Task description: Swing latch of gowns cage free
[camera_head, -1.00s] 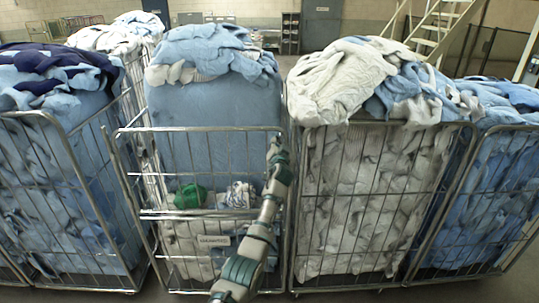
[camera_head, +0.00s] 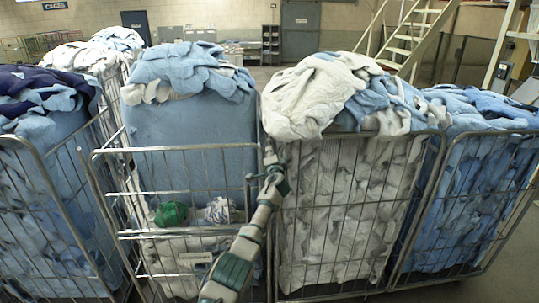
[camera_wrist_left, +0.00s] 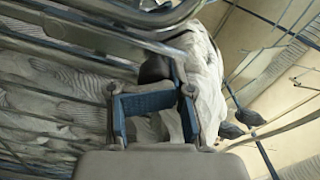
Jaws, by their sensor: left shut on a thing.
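My left gripper (camera_head: 269,158) is at this cage's upper right corner, close to the neighbouring cage. In the left wrist view my left gripper (camera_wrist_left: 150,98) has its blue-padded fingers around a dark piece, seemingly the latch (camera_wrist_left: 155,68), just below a metal bar. The fingers partly hide the piece. My right gripper is in neither view.
A cage of whitish gowns (camera_head: 345,215) stands close on the right, with a blue-filled cage (camera_head: 470,200) beyond it. Another blue cage (camera_head: 50,200) stands on the left. A green bundle (camera_head: 171,213) lies inside the central cage. Stairs (camera_head: 412,40) stand behind.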

